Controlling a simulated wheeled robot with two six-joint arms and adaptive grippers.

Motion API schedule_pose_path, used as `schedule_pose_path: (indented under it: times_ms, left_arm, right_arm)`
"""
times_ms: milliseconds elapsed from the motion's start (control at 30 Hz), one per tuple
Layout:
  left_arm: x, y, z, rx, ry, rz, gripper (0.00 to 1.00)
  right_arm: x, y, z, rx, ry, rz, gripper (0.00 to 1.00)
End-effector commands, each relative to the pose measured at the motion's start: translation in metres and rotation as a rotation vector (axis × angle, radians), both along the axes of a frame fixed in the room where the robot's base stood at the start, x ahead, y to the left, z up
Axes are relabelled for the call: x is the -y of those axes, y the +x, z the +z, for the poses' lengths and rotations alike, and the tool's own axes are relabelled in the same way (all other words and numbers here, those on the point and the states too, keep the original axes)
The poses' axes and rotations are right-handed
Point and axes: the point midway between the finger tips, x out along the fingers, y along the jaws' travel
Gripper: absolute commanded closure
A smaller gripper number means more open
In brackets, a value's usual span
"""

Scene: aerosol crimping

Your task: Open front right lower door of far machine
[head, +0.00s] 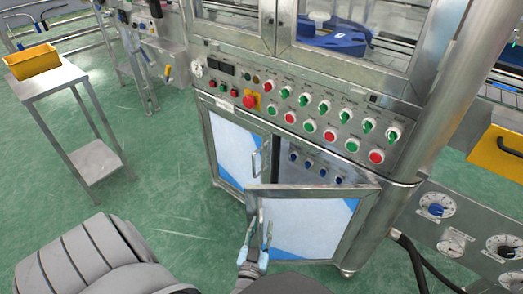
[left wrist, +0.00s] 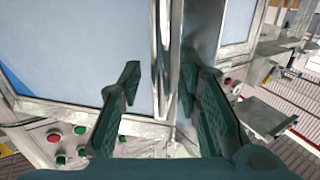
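The front right lower door (head: 310,225) of the machine stands open, swung out toward me from its right side. It has a metal frame and a white and blue panel. The dark compartment (head: 305,166) behind it shows several blue knobs. My left gripper (head: 255,254) is at the door's free left edge, with its fingers apart on either side of that edge. In the left wrist view, the open fingers (left wrist: 163,88) have a vertical metal bar (left wrist: 163,55) of the door between them; whether they touch it I cannot tell. My right gripper is not in view.
The left lower door (head: 235,150) is closed and has a handle (head: 257,160). A button panel (head: 300,110) is above the doors. A gauge panel (head: 450,230) with a black hose is at the right. A small table (head: 50,85) with a yellow bin (head: 32,62) stands left. Green floor is clear between.

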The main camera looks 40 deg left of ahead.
Motion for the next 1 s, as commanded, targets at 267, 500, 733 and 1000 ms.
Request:
schedule_pose_path:
  times_ms: [267,500,733,1000]
  left_arm:
    - [0.000,-0.001,0.030,0.004,0.000,0.000,0.69]
    - [0.000,-0.001,0.082,0.002,-0.001,0.001,0.69]
    - [0.000,-0.001,0.100,-0.001,0.000,-0.001,0.69]
    - [0.009,0.004,0.097,-0.012,-0.005,-0.053,0.88]
  right_arm:
    - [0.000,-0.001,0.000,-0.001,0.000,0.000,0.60]
    - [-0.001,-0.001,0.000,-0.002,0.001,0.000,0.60]
    - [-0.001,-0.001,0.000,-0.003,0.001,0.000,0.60]
    - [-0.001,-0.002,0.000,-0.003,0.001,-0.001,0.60]
